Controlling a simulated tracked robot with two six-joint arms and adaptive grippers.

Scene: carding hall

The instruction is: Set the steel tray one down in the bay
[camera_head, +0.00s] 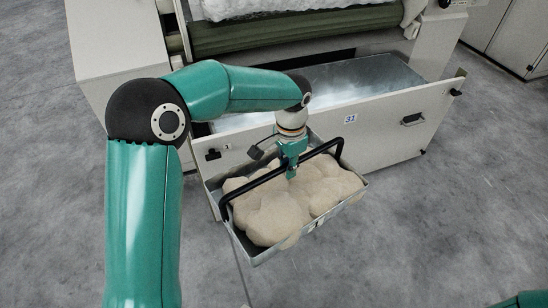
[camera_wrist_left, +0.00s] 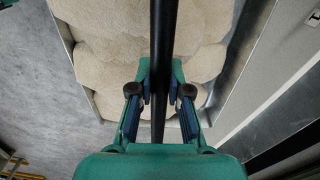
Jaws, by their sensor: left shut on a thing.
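The steel tray one (camera_head: 262,257) is full of pale, lumpy fibre and has a black bar handle (camera_head: 325,147) over it. My left gripper (camera_head: 292,172) is shut on this handle; in the left wrist view its fingers (camera_wrist_left: 160,95) close around the black bar. The tray hangs in front of the machine's open drawer, over the floor. The bay (camera_head: 365,75) is the metal-lined inside of the drawer; the part that shows is empty, and my arm hides some of its left side. The right gripper does not show.
The drawer's front panel (camera_head: 385,130), marked 31, stands between the tray and the bay. A green roller (camera_head: 295,30) with white fibre above it lies behind the bay. Grey floor (camera_head: 440,220) is clear at the right. Cabinets stand at the far right.

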